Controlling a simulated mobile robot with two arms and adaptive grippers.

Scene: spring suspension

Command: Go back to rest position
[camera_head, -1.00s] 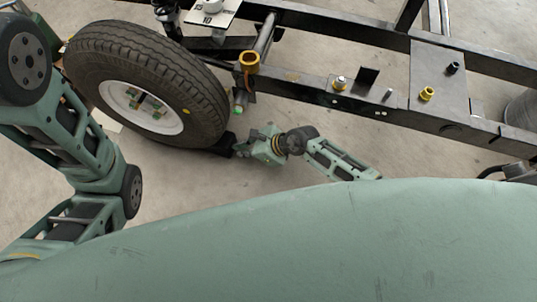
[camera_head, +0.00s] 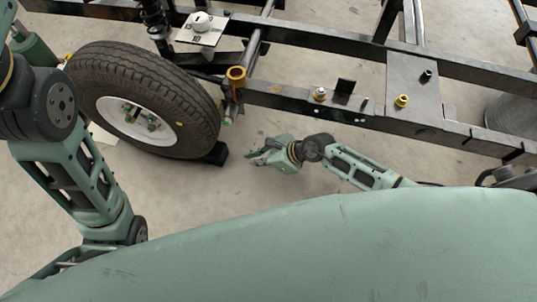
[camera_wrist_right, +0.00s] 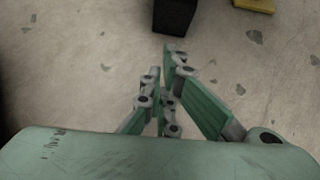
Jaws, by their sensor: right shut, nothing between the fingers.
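My right gripper (camera_head: 254,158) is in the middle of the head view, over the bare floor just right of the tyre, and touches nothing. In the right wrist view its fingers (camera_wrist_right: 168,75) are closed together and empty above the concrete. My left arm comes in at the left edge of the head view. Its gripper is outside the picture.
A wheel with a black tyre (camera_head: 190,105) stands left of centre by a dark metal frame (camera_head: 300,103). A black block (camera_head: 217,154) sits at the tyre's base and also shows in the wrist view (camera_wrist_right: 174,15). A yellow-brass cup (camera_head: 236,76) is on the frame.

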